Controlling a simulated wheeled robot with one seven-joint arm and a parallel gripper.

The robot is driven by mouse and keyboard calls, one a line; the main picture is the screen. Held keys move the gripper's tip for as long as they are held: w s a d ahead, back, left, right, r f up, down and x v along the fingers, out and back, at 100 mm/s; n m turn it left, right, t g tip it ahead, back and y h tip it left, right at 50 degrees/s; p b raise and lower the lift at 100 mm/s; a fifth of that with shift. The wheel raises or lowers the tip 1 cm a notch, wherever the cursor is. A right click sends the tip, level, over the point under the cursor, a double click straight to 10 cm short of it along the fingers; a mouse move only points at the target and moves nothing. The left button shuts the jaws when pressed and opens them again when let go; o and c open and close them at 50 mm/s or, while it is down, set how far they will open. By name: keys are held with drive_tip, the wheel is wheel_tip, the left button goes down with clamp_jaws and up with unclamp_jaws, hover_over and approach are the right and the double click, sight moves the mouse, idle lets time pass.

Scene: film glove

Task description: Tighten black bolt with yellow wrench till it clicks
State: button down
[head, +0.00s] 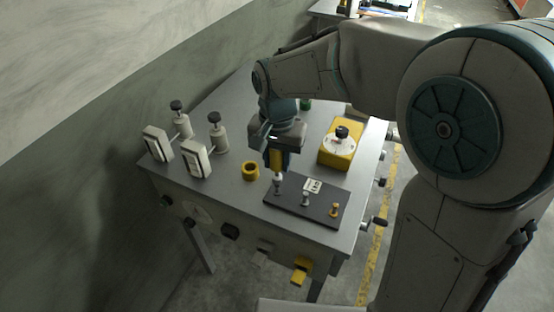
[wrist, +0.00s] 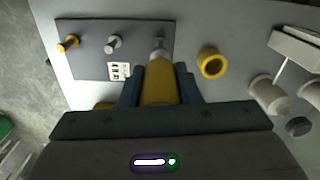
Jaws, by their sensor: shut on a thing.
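My gripper (head: 277,160) is shut on the yellow wrench (wrist: 159,86), which it holds upright. The wrench has a yellow handle and a silver tip, and its yellow handle also shows in the head view (head: 276,159). The tip is at one end of the dark plate (wrist: 90,66), over a bolt position. The black bolt is not clearly visible; the tip hides that spot, and I cannot tell whether they touch. On the same plate stand a silver bolt (wrist: 113,44) and a yellow bolt (wrist: 68,43), both clear of my gripper.
The plate lies on a grey table (head: 225,190) near its front edge. A yellow ring (head: 250,170) stands just left of the wrench. A yellow box (head: 341,150) with a black knob is at the right. White blocks (head: 196,160) and knobbed posts stand at the left.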

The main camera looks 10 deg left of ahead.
drive_tip(key=shift+r+p, duration=1.55)
drive_tip(key=shift+r, duration=0.45)
drive_tip(key=shift+f, duration=0.1)
